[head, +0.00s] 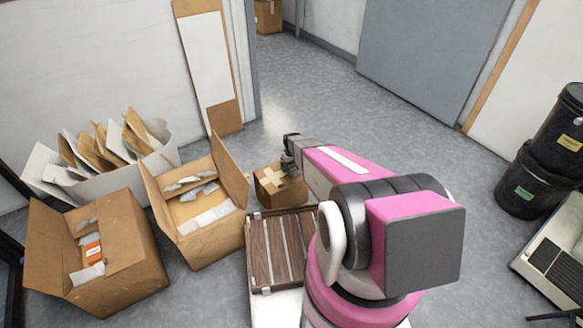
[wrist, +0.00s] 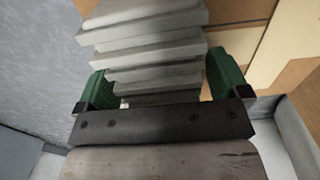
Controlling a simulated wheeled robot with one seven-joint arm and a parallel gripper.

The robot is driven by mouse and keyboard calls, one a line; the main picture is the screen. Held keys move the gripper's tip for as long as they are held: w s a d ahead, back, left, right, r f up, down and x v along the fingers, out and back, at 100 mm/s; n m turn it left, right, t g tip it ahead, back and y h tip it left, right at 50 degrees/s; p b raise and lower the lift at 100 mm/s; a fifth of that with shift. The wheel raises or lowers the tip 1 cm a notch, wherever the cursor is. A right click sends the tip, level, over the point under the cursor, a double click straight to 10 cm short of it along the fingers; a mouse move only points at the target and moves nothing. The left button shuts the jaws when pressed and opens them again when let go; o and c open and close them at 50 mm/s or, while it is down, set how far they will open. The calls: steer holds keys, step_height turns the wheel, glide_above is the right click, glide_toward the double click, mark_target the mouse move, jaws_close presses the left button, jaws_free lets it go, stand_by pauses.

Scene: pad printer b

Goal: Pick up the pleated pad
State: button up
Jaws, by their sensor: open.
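The pleated pad (wrist: 150,45) shows in the wrist view as a stack of light grey, slab-like folds. It runs from the top of the picture down to between my fingers. My gripper (wrist: 161,82) is open, with one green finger at the left of the pad's lower folds and the other at the right. I cannot tell whether either finger touches the pad. In the head view my gripper (head: 290,155) is over a small brown carton with a pale cross on top (head: 281,187). The pad cannot be made out clearly there.
Two open cardboard boxes (head: 133,245) (head: 215,232) and a white bin of folded cardboard (head: 80,187) stand left of the carton. A brown slatted case (head: 270,250) is in front of it. Black tubs (head: 530,185) stand at the far right.

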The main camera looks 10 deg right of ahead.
steer(key=c, duration=1)
steer(key=shift+r, duration=0.15)
steer(key=shift+r, duration=0.3)
steer(key=r, duration=0.4)
steer(key=shift+s+a, duration=0.3)
steer(key=s+a+r, duration=0.6)
steer(key=a, duration=0.3)
steer(key=d+r+m, duration=0.1)
steer(key=d+r, duration=0.1)
steer(key=r, duration=1.1)
steer(key=d+r+m, duration=0.1)
steer(key=d+r, duration=0.2)
steer(key=r, duration=0.9)
steer(key=s+d+r+m, duration=0.1)
steer(key=s+r, duration=0.2)
steer(key=r, duration=0.4)
steer(key=s+d+r, duration=0.2)
steer(key=s+r, duration=0.1)
steer(key=r, duration=0.4)
steer(key=s+d+r+m, duration=0.1)
steer(key=s+r, duration=0.2)
steer(key=r, duration=0.4)
steer(key=shift+d+r+m, duration=0.1)
steer(key=shift+d+m, duration=0.2)
steer(key=shift+d, duration=0.05)
steer(key=shift+w, duration=0.15)
